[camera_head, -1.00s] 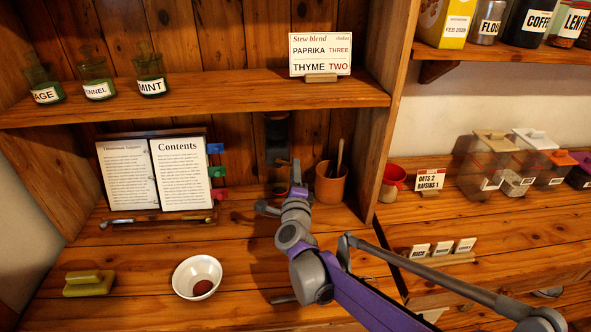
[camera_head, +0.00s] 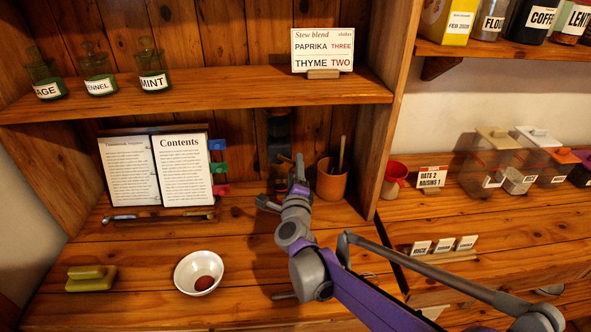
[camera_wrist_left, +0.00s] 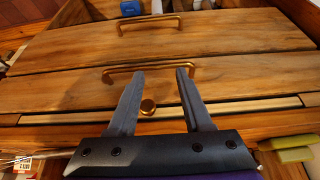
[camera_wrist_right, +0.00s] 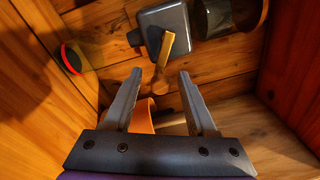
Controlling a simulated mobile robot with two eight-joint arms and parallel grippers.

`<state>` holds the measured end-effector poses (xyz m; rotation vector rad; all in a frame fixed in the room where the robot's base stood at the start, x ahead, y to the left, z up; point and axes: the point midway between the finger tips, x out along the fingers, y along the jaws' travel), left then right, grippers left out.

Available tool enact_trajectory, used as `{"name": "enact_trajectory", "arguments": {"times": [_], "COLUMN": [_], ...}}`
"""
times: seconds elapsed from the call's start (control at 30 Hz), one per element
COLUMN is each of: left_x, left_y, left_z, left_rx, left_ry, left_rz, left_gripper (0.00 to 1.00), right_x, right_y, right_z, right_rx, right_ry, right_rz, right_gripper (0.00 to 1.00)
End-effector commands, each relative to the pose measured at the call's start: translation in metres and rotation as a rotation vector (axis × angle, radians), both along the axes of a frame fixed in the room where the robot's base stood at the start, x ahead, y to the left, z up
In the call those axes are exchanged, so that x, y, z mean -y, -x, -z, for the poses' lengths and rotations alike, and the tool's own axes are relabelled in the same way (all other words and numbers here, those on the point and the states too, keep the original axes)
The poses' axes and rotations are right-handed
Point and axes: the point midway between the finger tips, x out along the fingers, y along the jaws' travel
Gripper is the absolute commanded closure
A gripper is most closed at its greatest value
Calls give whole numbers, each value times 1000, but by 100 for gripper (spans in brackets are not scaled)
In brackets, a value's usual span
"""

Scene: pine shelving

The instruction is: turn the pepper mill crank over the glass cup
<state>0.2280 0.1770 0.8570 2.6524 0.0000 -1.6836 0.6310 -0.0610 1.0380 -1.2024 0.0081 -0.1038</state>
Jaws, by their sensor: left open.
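A dark, tall object (camera_head: 278,135), seemingly the pepper mill, stands at the back of the niche, partly hidden by my right gripper (camera_head: 284,185). In the right wrist view, a dark grey block (camera_wrist_right: 163,25) with a wooden handle-like piece (camera_wrist_right: 166,50) lies beyond the fingertips. My right gripper (camera_wrist_right: 158,78) is open with nothing clearly held. A see-through cylinder with a red disc (camera_wrist_right: 72,57) is at left; I cannot tell if it is the glass cup. My left gripper (camera_wrist_left: 158,75) is open and empty above brass-handled wooden fronts; it is out of the head view.
A terracotta pot (camera_head: 331,184) with a utensil stands just right of my right gripper. An open book (camera_head: 155,172) is at left. Side panels and the shelf (camera_head: 215,96) enclose the niche.

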Motion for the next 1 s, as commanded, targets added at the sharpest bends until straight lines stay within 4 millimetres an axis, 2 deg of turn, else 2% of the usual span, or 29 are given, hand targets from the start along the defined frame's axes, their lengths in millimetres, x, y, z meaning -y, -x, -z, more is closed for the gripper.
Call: {"name": "enact_trajectory", "arguments": {"times": [0.23,0.37,0.8,1.0], "left_x": [0,0,0,0], "left_y": [0,0,1,1], "left_z": [0,1,5,6], "left_rx": [0,0,-2,-2], "left_ry": [0,0,0,0], "left_rz": [0,0,0,0], "left_gripper": [50,50,50,50], "right_x": [0,-1,-8,-9], "right_y": [1,10,91,107], "right_z": [0,0,5,5], "right_rx": [0,0,0,-1], "right_ry": [0,1,-1,0], "right_rz": [0,-1,-1,-1], "right_gripper": [43,43,43,43]}}
